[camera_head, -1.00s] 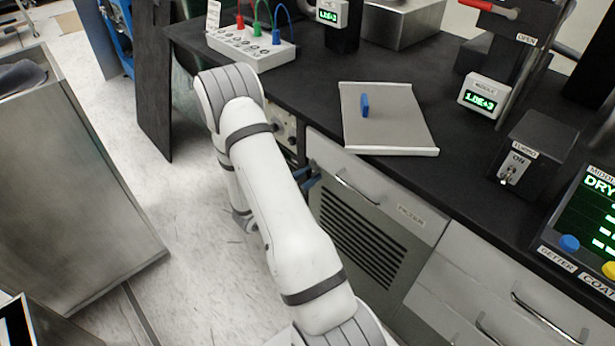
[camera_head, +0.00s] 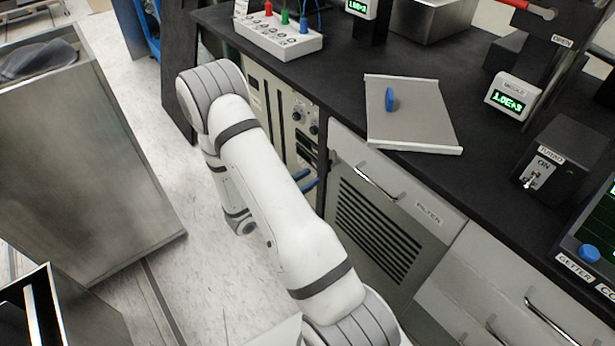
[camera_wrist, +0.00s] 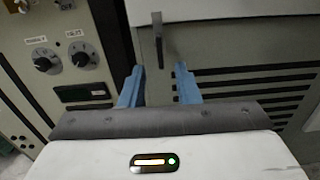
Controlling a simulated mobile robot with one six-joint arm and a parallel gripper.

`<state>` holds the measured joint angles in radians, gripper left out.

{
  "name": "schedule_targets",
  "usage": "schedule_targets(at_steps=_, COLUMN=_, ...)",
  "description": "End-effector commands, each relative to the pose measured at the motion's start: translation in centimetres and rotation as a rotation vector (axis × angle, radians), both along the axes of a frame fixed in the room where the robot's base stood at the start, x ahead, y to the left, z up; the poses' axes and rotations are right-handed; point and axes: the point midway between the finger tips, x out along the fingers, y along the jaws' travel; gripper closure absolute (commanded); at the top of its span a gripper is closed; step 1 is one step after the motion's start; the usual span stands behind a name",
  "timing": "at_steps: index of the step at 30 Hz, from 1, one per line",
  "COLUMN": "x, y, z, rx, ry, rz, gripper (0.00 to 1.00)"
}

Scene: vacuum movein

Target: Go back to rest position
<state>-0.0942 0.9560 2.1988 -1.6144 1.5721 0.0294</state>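My gripper (camera_wrist: 158,85) shows in the wrist view with its two blue fingers apart and nothing between them. Beyond the fingers is the handle (camera_wrist: 158,40) of the cabinet front labelled filter; the fingers look apart from it. In the head view my white arm reaches down in front of the bench. A bit of blue finger (camera_head: 305,182) shows beside the cabinet front, and the rest of the gripper is hidden behind the arm. The filter cabinet front (camera_head: 385,215) has dark vent slots and looks closed.
The black bench top (camera_head: 340,65) holds a grey plate with a blue knob (camera_head: 412,115), a socket box (camera_head: 280,38), a small display (camera_head: 511,95) and a switch box (camera_head: 550,160). A metal cabinet (camera_head: 85,160) stands at left. Floor (camera_head: 135,75) is clear between.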

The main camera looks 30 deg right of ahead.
Motion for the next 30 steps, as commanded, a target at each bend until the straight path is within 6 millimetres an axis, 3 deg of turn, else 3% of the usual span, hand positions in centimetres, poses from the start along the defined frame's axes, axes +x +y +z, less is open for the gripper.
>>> schedule_targets(at_steps=8, x=0.0, y=0.0, z=0.2, rx=0.001, ry=-0.003, rz=-0.004, gripper=0.71)
schedule_targets(at_steps=11, x=-0.5, y=-0.2, z=1.9, rx=0.019, ry=-0.028, rz=-0.04, gripper=0.71)
schedule_targets(at_steps=20, x=-5.7, y=-0.1, z=13.5, rx=0.219, ry=-0.262, rz=-0.366, gripper=0.71)
schedule_targets(at_steps=30, x=-12.2, y=3.9, z=23.8, rx=0.583, ry=-0.604, rz=-0.728, gripper=0.71)
